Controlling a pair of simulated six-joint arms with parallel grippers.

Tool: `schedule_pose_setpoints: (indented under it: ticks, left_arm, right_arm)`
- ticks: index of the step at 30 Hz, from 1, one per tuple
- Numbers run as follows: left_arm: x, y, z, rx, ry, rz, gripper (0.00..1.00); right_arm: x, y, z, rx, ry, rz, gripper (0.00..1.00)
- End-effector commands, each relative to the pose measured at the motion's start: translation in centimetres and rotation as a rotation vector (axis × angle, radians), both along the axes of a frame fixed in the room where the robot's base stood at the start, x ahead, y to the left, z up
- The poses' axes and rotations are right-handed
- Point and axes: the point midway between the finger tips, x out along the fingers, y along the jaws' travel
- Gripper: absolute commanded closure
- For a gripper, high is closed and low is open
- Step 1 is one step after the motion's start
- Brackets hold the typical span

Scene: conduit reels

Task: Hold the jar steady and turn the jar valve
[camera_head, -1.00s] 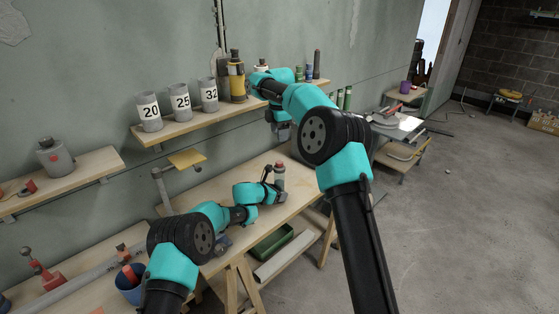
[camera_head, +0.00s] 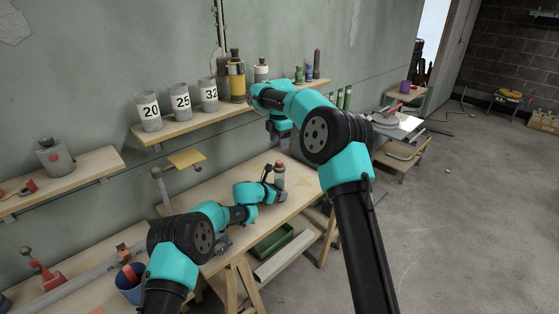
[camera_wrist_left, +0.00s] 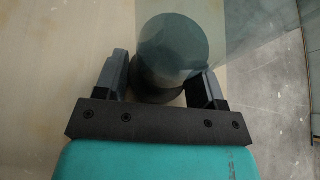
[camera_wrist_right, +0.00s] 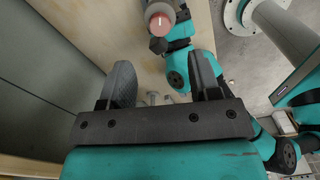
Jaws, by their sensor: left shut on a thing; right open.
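The jar (camera_head: 280,169) stands upright on the workbench (camera_head: 185,207), a small grey cylinder with a reddish top. My left gripper (camera_head: 274,190) is low beside it and shut on its lower part. In the left wrist view the jar (camera_wrist_left: 172,45) is a dark round body between the two fingers (camera_wrist_left: 160,85). My right gripper (camera_head: 284,145) hangs above the jar, fingers down, open and empty. In the right wrist view the jar's red round valve (camera_wrist_right: 160,21) faces up, beyond the open fingers (camera_wrist_right: 163,68) and not between them.
A wall shelf (camera_head: 190,123) behind holds cups numbered 20, 25 and 32, a yellow canister (camera_head: 237,80) and bottles. A green bin (camera_head: 272,242) sits below the bench. The bench top left of the jar is mostly clear.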

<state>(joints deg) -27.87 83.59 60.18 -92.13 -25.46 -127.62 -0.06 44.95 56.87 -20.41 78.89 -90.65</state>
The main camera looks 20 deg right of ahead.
Motion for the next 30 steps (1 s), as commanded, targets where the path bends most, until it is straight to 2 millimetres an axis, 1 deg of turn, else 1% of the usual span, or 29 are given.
schedule_pose_setpoints:
  ticks: [1, 9, 12, 15, 19, 26, 27, 30]
  left_arm:
    - [0.0, 0.0, 0.0, 0.001, 0.000, 0.000, 0.50]
    - [0.0, 0.0, 0.0, 0.001, 0.000, 0.000, 0.50]
    - [0.0, 0.0, 0.0, 0.001, 0.000, 0.000, 0.50]
    - [0.0, 0.0, 0.0, 0.001, 0.000, 0.000, 0.50]
    - [0.0, 0.0, 0.0, 0.001, 0.000, 0.000, 0.50]
    - [0.0, 0.0, 0.0, 0.001, 0.000, 0.000, 0.50]
    - [0.0, 0.0, 0.0, 0.001, 0.000, 0.000, 0.50]
    - [0.0, 0.0, 0.0, 0.001, 0.000, 0.000, 0.50]
  right_arm:
    - [0.0, 0.0, -1.0, 0.000, 0.004, 0.000, 0.43]
    - [-0.1, 0.0, -5.5, 0.001, 0.003, 0.000, 0.43]
    - [0.0, 0.0, -6.9, 0.001, 0.002, 0.000, 0.43]
    - [0.0, 0.0, -7.8, 0.001, 0.002, 0.000, 0.43]
    - [0.0, 0.0, -8.3, 0.001, 0.000, 0.000, 0.43]
    - [0.0, 0.0, -8.4, 0.001, -0.001, 0.000, 0.43]
    - [0.0, 0.0, -8.4, 0.001, -0.001, 0.000, 0.44]
    - [0.0, 0.0, -8.4, 0.001, -0.001, 0.000, 0.54]
